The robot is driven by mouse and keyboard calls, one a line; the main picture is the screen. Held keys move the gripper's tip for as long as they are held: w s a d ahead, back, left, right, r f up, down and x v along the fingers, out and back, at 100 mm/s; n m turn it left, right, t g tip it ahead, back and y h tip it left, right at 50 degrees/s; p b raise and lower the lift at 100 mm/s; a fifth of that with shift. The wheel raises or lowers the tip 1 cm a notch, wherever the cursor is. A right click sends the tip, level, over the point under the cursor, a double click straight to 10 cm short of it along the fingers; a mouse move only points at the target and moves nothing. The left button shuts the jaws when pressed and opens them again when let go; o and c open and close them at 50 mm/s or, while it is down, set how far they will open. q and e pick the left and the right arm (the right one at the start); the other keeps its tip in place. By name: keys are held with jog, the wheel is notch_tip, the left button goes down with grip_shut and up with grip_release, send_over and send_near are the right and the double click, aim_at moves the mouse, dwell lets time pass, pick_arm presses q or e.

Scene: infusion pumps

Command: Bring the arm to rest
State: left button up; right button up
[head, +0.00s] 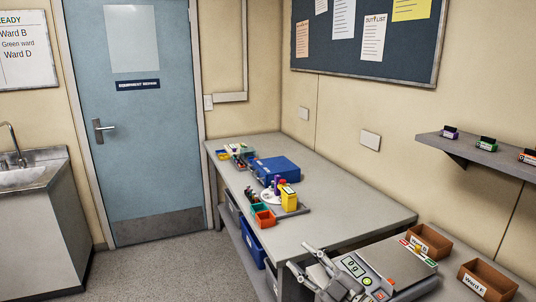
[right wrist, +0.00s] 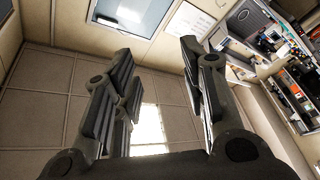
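My right gripper (head: 304,262) is low in the head view, over the front part of the grey table, beside a grey device with a small lit display (head: 352,266). In the right wrist view the two fingers of this gripper (right wrist: 157,50) are spread wide apart with nothing between them. The right arm itself is mostly out of the head view. My left gripper is not in view.
The grey table (head: 345,205) carries a blue case (head: 275,170), a tray with a yellow box (head: 289,198) and small bins. Brown ward boxes (head: 430,240) stand at the right. A wall shelf (head: 480,155) holds small devices. The table's middle is clear.

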jog(key=s+d+f+m+g+h, duration=0.1)
jog(key=s+d+f+m+h, duration=0.95)
jog(key=f+m+h, duration=0.35)
jog(key=s+f+g, duration=0.3)
jog(key=s, duration=0.6)
jog(key=s+d+f+m+g, duration=0.15)
jog(key=s+g, duration=0.25)
jog(key=s, duration=0.4)
jog(key=s+f+n+g, duration=0.1)
jog(key=s+f+g, duration=0.2)
jog(key=s, duration=0.6)
notch_tip(320, 180, down, 25)
jog(key=g, duration=0.1)
jog(key=s+d+f+g, duration=0.1)
jog(key=s+d+f, duration=0.1)
jog(key=s+f, duration=1.5)
jog(key=shift+s+d+f+g, duration=0.15)
jog(key=shift+d+f+g, duration=0.15)
jog(key=shift+f+g, duration=0.1)
